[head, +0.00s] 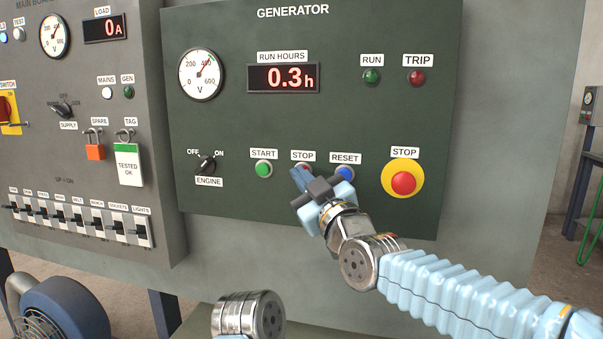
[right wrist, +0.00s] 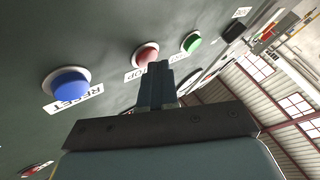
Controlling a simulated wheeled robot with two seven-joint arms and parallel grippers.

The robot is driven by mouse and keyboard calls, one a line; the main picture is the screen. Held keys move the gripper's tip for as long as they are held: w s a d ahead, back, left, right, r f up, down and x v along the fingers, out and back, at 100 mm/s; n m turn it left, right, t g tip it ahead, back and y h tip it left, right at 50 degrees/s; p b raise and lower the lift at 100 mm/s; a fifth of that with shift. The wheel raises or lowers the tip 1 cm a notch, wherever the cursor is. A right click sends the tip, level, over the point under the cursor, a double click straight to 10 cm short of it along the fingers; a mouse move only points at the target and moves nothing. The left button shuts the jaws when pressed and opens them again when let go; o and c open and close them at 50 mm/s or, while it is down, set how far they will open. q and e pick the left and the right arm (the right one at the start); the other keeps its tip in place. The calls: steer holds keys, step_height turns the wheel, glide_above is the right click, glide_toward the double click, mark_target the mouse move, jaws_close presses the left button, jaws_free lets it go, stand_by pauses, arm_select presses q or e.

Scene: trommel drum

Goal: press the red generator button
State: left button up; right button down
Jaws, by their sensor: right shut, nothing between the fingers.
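The small red button (head: 305,167) sits under the upper STOP label on the dark green generator panel, between the green START button (head: 263,169) and the blue RESET button (head: 344,173). My right gripper (head: 300,179) is shut and empty, its fingertips at this red button and covering most of it in the head view. In the right wrist view the red button (right wrist: 146,54) shows just beyond the shut fingertips (right wrist: 158,68). I cannot tell whether they touch it. My left gripper is not in view.
A large red mushroom STOP button (head: 403,182) on a yellow disc is to the right. The ENGINE switch (head: 206,165) is to the left. The run-hours display (head: 283,78) reads 0.3 h. The grey main board (head: 70,160), with its row of switches, stands at the left.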

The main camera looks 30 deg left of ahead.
steer(key=shift+f, duration=0.1)
stand_by(0.3)
steer(key=shift+s+d+b, duration=0.2)
steer(key=shift+s+b, duration=0.55)
steer(key=shift+b, duration=0.05)
steer(key=shift+s, duration=0.1)
steer(key=s+b, duration=0.1)
steer(key=s, duration=0.1)
steer(key=s+d+b, duration=0.1)
steer(key=s+b, duration=0.1)
steer(key=shift+s+d, duration=0.1)
steer(key=shift+s, duration=0.25)
stand_by(0.4)
